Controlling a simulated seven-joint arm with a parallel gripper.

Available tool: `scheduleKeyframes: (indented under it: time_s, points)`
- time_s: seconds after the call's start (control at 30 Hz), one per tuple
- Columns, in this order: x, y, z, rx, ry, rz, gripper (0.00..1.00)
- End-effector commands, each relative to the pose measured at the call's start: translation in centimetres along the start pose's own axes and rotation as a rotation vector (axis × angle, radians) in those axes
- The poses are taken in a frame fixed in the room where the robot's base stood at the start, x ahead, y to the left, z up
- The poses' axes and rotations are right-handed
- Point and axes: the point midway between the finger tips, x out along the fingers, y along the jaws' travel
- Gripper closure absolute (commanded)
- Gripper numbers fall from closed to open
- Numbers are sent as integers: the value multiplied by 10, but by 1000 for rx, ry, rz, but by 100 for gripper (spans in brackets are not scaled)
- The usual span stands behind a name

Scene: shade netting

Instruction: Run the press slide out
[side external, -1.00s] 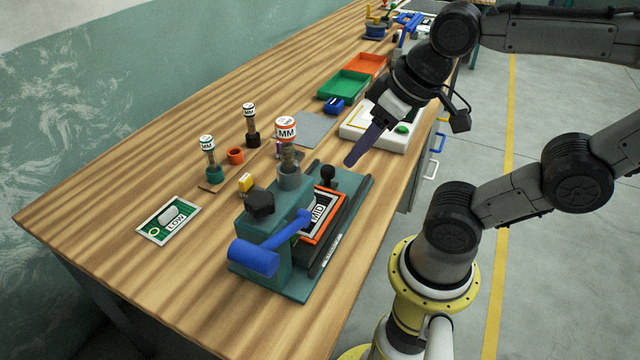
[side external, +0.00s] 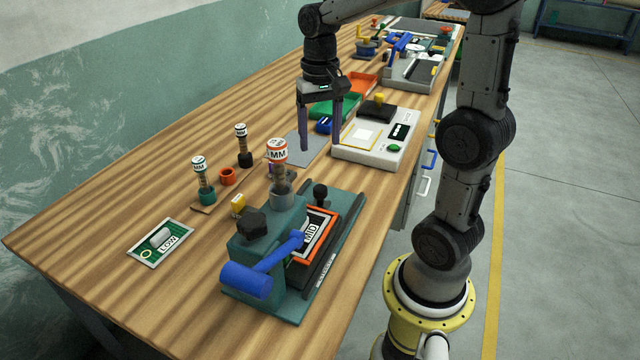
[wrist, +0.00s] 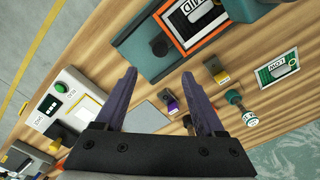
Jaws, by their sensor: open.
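The teal press (side external: 270,255) stands near the front of the bench, with a blue lever handle (side external: 252,280) and a dark knob on top. Its slide carries an orange-framed plate marked MID (side external: 318,228), partly under the press body. A black ball knob (side external: 320,192) stands at the slide's far end. In the wrist view the MID plate (wrist: 195,18) and ball knob (wrist: 159,45) show at the top. My gripper (side external: 320,148) points down, open and empty, above the bench beyond the press and apart from the knob. Its fingers (wrist: 165,100) are spread in the wrist view.
A white device with a green button (side external: 393,148) sits right of my gripper. Stamps marked MM (side external: 277,151) stand left of it. A LOW plate (side external: 160,243) lies at the left. Green (side external: 335,107) and orange trays lie behind. Bare wood lies left of the stamps.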

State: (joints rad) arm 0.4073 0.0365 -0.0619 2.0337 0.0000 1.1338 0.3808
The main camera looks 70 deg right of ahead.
Motion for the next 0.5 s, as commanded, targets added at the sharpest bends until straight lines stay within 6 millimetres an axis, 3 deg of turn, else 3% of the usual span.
scheduleKeyframes:
  time_s: [0.5]
  points:
    - [96,0,2,-3,-6,2,29]
